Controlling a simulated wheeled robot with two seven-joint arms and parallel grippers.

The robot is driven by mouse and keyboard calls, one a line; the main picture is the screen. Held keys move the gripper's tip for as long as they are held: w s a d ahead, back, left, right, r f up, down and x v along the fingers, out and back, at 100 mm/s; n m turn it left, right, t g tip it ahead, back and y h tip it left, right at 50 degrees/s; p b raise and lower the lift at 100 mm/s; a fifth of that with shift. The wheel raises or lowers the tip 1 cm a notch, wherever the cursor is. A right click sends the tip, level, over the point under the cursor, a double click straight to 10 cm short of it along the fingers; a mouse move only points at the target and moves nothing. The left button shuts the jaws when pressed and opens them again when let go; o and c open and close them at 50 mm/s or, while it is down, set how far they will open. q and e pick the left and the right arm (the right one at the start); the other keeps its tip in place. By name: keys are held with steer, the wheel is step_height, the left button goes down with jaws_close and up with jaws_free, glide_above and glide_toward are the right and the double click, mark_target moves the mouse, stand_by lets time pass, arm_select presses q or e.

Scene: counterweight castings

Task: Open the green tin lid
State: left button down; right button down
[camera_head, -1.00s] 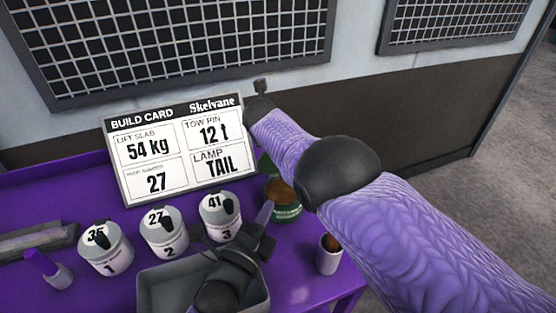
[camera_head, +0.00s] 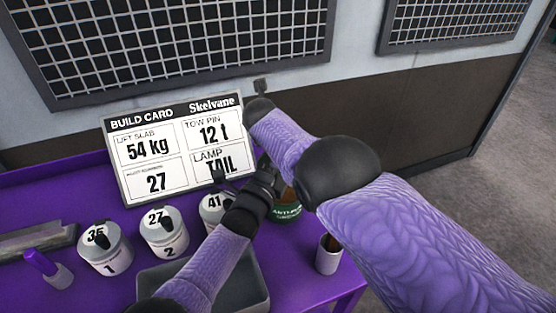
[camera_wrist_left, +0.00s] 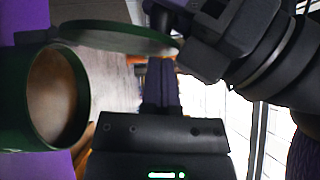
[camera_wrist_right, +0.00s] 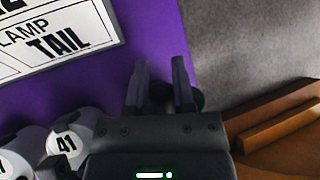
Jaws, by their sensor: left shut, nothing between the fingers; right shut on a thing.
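The green tin (camera_head: 287,212) stands on the purple table, right of can 3, partly hidden behind my right arm. The left wrist view shows its round mouth (camera_wrist_left: 60,95) open with brown inside. The green lid (camera_wrist_left: 118,38) stands swung away from the mouth, seen nearly edge-on. My right gripper (camera_wrist_right: 159,75) is at the lid's outer edge and seems shut on it; the grip itself is mostly hidden. It also shows in the left wrist view (camera_wrist_left: 165,14). My left gripper (camera_wrist_left: 162,68) is shut and empty, close beside the lid and the tin's mouth.
The build card (camera_head: 180,150) stands behind the cans. Can 1 (camera_head: 105,255), can 2 (camera_head: 166,238) and can 3 (camera_head: 210,203) stand left of the tin. A grey tray (camera_head: 250,292) lies in front. A cup (camera_head: 327,258) stands near the table's right edge.

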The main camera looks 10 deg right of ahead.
arm_select(q)
steer(key=shift+w, duration=0.1)
arm_select(e)
steer(key=shift+s+f, duration=0.15)
steer(key=shift+f, duration=0.2)
arm_select(q)
steer(key=shift+w+a+r+n+g+y, duration=0.15)
steer(key=shift+w+n+g+y, duration=0.2)
steer(key=shift+w+n, duration=0.2)
arm_select(e)
steer(key=shift+a, duration=0.1)
arm_select(q)
steer(key=shift+w, duration=0.1)
arm_select(e)
steer(key=shift+c, duration=2.3)
jaws_free()
arm_select(q)
steer(key=shift+w+a+r, duration=0.1)
steer(key=shift+a+r, duration=0.05)
